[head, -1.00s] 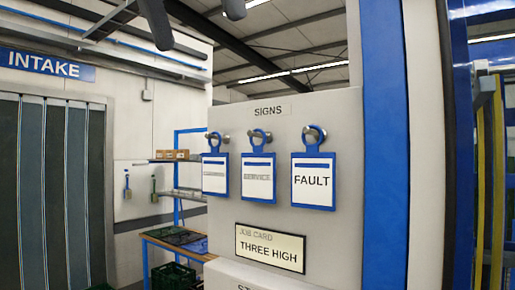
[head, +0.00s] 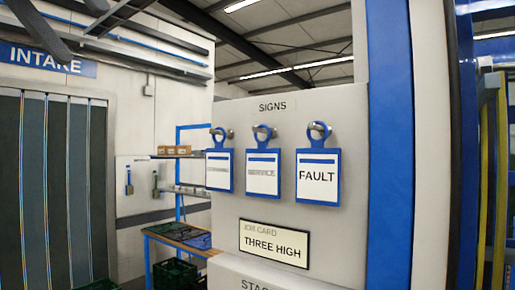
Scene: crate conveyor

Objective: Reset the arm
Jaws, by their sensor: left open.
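My left gripper (head: 80,32) shows only in part at the top left edge of the head view. Its two dark fingers stand apart with nothing between them, in front of the wall by the INTAKE sign (head: 45,60). It is well clear of the sign panel (head: 345,230). The rest of my left arm is out of frame. My right gripper is not in view.
A THREE HIGH job card (head: 274,244) is below. A blue post (head: 390,150) stands at right.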

